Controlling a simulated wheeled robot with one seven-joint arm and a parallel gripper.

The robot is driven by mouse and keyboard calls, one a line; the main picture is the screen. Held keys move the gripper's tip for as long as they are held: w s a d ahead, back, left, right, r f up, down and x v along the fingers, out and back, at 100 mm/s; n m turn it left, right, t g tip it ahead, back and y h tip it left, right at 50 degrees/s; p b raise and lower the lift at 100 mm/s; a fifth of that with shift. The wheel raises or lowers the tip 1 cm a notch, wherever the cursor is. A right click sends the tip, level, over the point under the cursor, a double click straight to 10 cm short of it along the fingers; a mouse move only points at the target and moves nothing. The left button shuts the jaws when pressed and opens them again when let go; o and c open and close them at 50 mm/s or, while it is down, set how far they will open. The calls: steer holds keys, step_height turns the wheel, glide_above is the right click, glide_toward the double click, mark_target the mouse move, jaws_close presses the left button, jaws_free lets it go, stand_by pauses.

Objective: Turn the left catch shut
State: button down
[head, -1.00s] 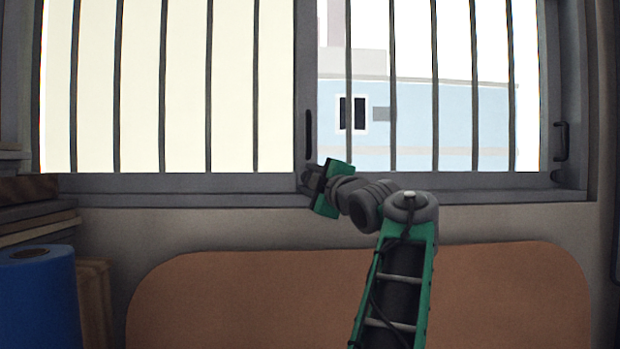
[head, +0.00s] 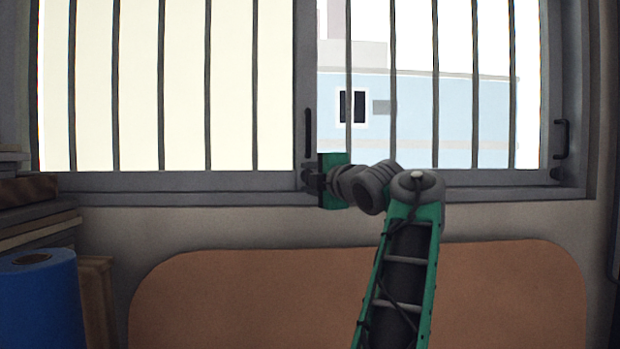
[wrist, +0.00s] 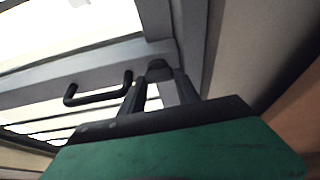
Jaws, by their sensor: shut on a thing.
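The left catch (wrist: 157,68) is a small dark rounded piece at the foot of the window's middle upright. In the wrist view it sits between the two dark fingers of my gripper (wrist: 160,88), which is shut on it. In the head view my gripper (head: 310,181) is at the bottom of the middle upright, with its green body upright. There the fingers hide most of the catch, so I cannot tell how far it is turned.
A black handle (head: 308,134) stands on the middle upright just above my gripper. It also shows in the wrist view (wrist: 97,97). Another catch (head: 556,174) and handle (head: 562,139) are at the far right. Bars cross the window. A blue roll (head: 38,305) stands at lower left.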

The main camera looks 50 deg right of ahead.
steer(key=c, duration=0.9)
jaws_free()
steer(key=shift+f, duration=0.1)
